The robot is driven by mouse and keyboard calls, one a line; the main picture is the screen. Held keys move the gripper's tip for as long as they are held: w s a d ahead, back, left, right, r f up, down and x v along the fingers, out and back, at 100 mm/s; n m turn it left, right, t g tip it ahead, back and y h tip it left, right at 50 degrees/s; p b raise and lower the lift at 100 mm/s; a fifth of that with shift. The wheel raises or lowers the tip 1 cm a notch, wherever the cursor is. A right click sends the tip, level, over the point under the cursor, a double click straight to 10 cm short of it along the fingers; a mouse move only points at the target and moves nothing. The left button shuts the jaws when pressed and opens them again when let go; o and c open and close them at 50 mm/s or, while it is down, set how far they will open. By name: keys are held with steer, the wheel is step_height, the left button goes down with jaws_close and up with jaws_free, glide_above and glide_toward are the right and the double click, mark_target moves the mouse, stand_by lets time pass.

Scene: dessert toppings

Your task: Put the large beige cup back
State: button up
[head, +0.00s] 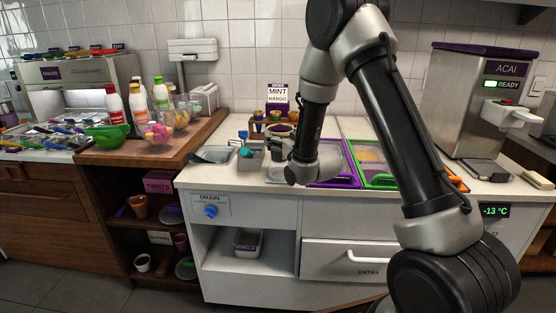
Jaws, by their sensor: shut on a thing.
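My arm reaches over the counter, and its wrist hangs above the front edge left of the purple-rimmed bin. My gripper (278,148) is a small dark shape beside the wrist, mostly hidden by it. It is shut on what seems to be the large beige cup (281,130), whose dark purple top shows just left of the forearm. Its lower part is hidden, and I cannot tell whether it touches the counter. Smaller brown cups stand in a holder (258,128) behind it, by the mint and mango sign (278,94).
Purple and green-rimmed bins (378,180) lie right. The acai machine (480,95) stands at right. A tan pot (138,206) and white cup (143,262) sit on the lower-left shelves.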

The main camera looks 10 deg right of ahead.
mark_target(280, 153)
steer(key=shift+f, duration=3)
steer(key=shift+f, duration=0.15)
steer(key=o, duration=1.4)
